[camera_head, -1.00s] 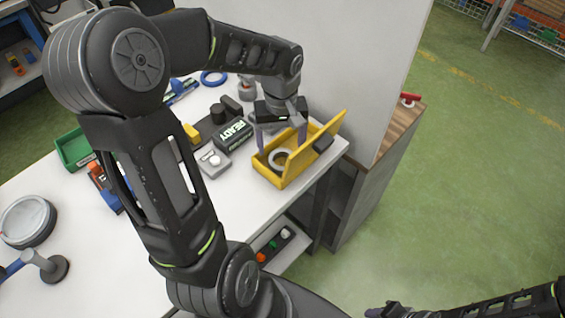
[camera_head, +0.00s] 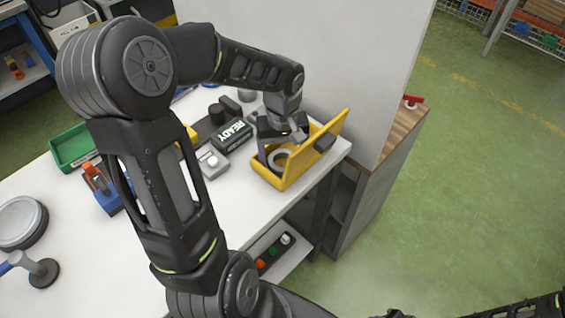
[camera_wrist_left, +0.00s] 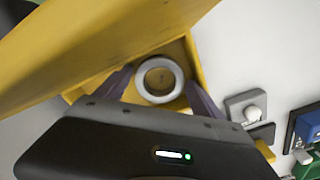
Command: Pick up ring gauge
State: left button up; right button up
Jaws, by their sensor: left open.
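The ring gauge (camera_head: 281,160) is a pale metal ring inside a small open yellow box (camera_head: 292,180) near the table's right end. In the left wrist view the ring gauge (camera_wrist_left: 160,95) lies flat on the box's yellow floor. My left gripper (camera_head: 281,150) points down over the box and is open. In the wrist view its two dark fingers (camera_wrist_left: 159,90) stand on either side of the ring, with a gap on the right. I cannot tell how far the tips are above the box floor. My right gripper is out of view.
The box's raised yellow lid (camera_head: 331,128) stands on its right side, near a grey wall panel (camera_head: 345,60). Left of the box are a grey button unit (camera_head: 212,161) and a black READY display (camera_head: 232,135). A green bin (camera_head: 75,148) stands farther left.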

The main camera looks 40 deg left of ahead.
pick_arm(q)
jog(key=shift+c, duration=0.5)
jog(key=c, duration=1.2)
jog(key=shift+r, duration=0.15)
jog(key=shift+c, duration=0.2)
notch_tip(320, 180, up, 10)
jog(key=b, duration=0.1)
